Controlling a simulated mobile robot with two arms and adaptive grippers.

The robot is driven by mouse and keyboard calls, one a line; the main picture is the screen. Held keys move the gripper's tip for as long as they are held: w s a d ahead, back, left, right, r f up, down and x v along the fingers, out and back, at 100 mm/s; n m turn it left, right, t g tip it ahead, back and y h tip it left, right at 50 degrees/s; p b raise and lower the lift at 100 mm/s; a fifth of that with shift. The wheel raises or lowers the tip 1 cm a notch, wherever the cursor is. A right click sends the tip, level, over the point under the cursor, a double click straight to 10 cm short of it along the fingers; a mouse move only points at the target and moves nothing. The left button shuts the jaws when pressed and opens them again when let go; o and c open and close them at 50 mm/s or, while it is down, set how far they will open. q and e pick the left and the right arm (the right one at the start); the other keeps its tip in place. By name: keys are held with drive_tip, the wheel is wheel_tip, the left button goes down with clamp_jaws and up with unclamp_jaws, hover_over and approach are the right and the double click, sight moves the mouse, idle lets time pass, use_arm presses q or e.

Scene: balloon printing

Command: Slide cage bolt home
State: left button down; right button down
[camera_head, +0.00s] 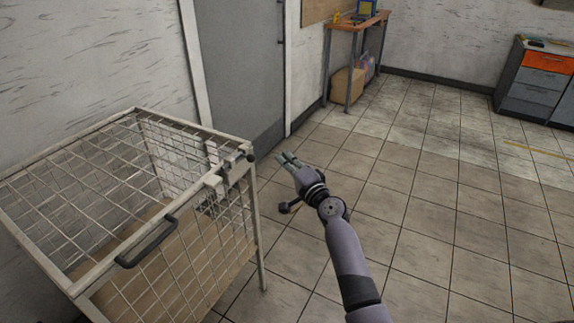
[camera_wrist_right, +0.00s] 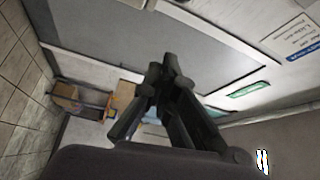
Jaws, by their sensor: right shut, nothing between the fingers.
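The wire cage (camera_head: 105,128) stands at the left in the head view, with a white frame and a dark handle (camera_head: 147,243) on its near top edge. The bolt (camera_head: 236,158) is a small metal rod with a dark knob end at the cage's right top corner, on a pale bracket. How far it is slid cannot be told. My right gripper (camera_head: 286,158) is shut and empty, to the right of the bolt and apart from it. In the right wrist view the closed fingers (camera_wrist_right: 168,68) point toward the wall and door, and the cage does not show. My left gripper is not in view.
A grey door (camera_head: 240,70) is behind the cage. A wooden table (camera_head: 357,24) with a cardboard box (camera_head: 347,84) below stands at the back. A drawer cabinet (camera_head: 535,80) is at the far right. The tiled floor (camera_head: 450,220) on the right is clear.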

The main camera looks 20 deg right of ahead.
drive_tip(key=w+a, duration=0.4)
drive_tip(key=shift+w+a+f+p, duration=0.2)
drive_tip(key=shift+f+p, duration=0.05)
drive_tip(key=shift+p, duration=0.05)
idle(0.4)
drive_tip(key=s+a+p, duration=0.1)
drive_tip(key=s+a, duration=0.1)
drive_tip(key=a, duration=0.1)
drive_tip(key=shift+s, duration=0.25)
drive_tip(key=shift+w, duration=0.1)
